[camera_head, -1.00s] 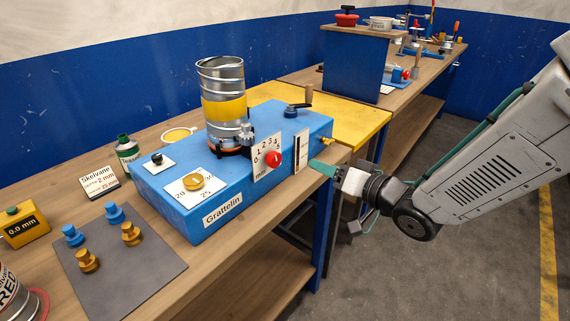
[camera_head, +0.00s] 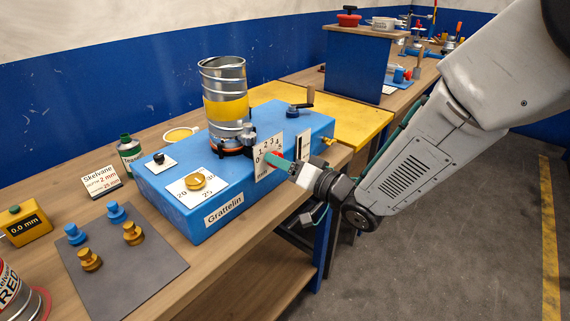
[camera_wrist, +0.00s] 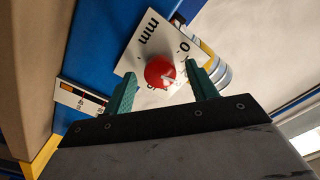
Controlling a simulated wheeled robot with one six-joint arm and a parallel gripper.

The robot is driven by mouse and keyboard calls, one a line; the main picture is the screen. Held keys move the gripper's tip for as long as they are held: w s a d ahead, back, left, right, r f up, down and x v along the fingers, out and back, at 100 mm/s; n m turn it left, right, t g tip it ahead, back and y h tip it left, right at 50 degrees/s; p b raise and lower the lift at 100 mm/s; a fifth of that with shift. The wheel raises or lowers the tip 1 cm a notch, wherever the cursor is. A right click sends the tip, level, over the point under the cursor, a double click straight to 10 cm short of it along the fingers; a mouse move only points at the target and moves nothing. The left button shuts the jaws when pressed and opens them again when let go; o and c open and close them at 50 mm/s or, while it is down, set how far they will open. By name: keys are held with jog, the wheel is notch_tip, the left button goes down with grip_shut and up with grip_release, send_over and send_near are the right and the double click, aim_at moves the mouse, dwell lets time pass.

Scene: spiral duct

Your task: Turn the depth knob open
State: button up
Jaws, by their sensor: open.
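The red depth knob (camera_wrist: 160,72) sits on a white dial plate (camera_wrist: 138,38) marked with numbers and "mm", on the front face of the blue machine (camera_head: 215,210). In the wrist view the knob lies between the two green fingers of my gripper (camera_wrist: 163,88), with a gap visible on each side. A white pointer mark shows on the knob's face. In the head view my gripper (camera_head: 279,165) is at the dial plate (camera_head: 262,158) and hides most of the knob. My gripper is open. I cannot tell whether the fingertips reach past the knob's front.
A spiral duct (camera_head: 226,100) with a yellow band stands on the machine. A brass knob (camera_head: 195,181) is on its top and a crank (camera_head: 303,103) at the back. A grey mat (camera_head: 115,270) with blue and brass pieces lies left. Open floor is at right.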

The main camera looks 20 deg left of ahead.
jog(key=c, duration=1)
